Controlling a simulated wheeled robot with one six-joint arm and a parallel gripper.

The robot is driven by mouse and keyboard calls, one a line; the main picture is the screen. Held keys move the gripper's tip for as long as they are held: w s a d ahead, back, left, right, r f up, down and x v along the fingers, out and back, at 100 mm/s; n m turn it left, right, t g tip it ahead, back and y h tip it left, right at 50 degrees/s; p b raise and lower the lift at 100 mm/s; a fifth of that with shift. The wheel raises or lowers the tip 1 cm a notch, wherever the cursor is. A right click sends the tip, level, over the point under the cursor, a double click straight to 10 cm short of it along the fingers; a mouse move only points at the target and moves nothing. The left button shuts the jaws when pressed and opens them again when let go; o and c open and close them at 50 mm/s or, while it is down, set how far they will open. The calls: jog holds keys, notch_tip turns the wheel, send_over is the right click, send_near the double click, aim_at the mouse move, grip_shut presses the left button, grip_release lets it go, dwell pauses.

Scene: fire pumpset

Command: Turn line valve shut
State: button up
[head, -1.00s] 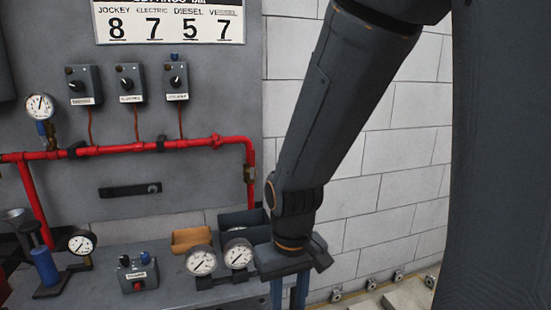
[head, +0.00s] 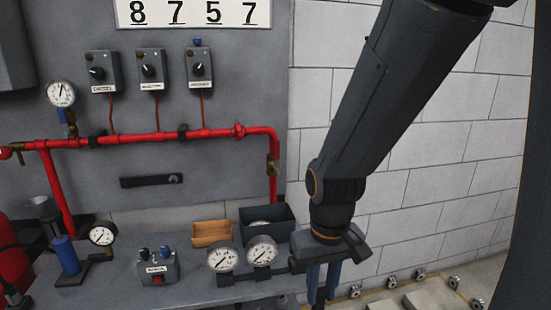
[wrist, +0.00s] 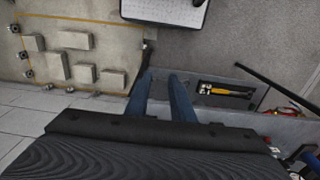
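A red pipe (head: 140,138) runs along the grey panel in the head view and bends down at its right end. A brass fitting (head: 273,165) sits on that downward piece; I cannot tell whether it is the line valve or how it is set. Another fitting (head: 6,153) is cut by the left edge at the pipe's left end. My gripper (head: 321,288) points down at the right end of the bench, right of and below the brass fitting. Its two blue fingers are apart and empty, also in the wrist view (wrist: 160,76).
The bench (head: 205,292) holds two gauges (head: 240,255), an orange bin (head: 212,233), a dark bin (head: 268,220), a button box (head: 157,267) and a blue cylinder (head: 66,255). Three knob boxes (head: 151,70) hang above the pipe. The wrist view shows a yellow-handled tool (wrist: 225,90) in a tray.

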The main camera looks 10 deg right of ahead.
aim_at(276, 156)
jog(key=w+d+m+t, duration=0.1)
jog(key=w, duration=0.3)
jog(key=w+d+m+t, duration=0.2)
jog(key=w, duration=0.2)
jog(key=w+d+m+t, duration=0.1)
jog(key=w+d, duration=0.1)
jog(key=w, duration=0.2)
jog(key=shift+d+t+h, duration=0.2)
jog(key=shift+t+h, duration=0.1)
jog(key=shift+h, duration=0.1)
grip_shut()
jog(key=w+d+r+m+t+y, duration=0.15)
jog(key=w+r+m+t, duration=0.25)
jog(key=w, duration=0.4)
jog(key=w+d+r+m+t, duration=0.3)
jog(key=w+r+t, duration=0.1)
jog(key=w, duration=0.4)
notch_tip(276, 156, up, 7)
jog(key=w+m+t+y, duration=0.3)
jog(key=m+t+y, duration=0.1)
jog(key=w+a+p, duration=0.3)
jog(key=w+a, duration=0.3)
jog(key=w, duration=0.3)
jog(key=shift+w+t, duration=0.25)
jog(key=shift+t, duration=0.05)
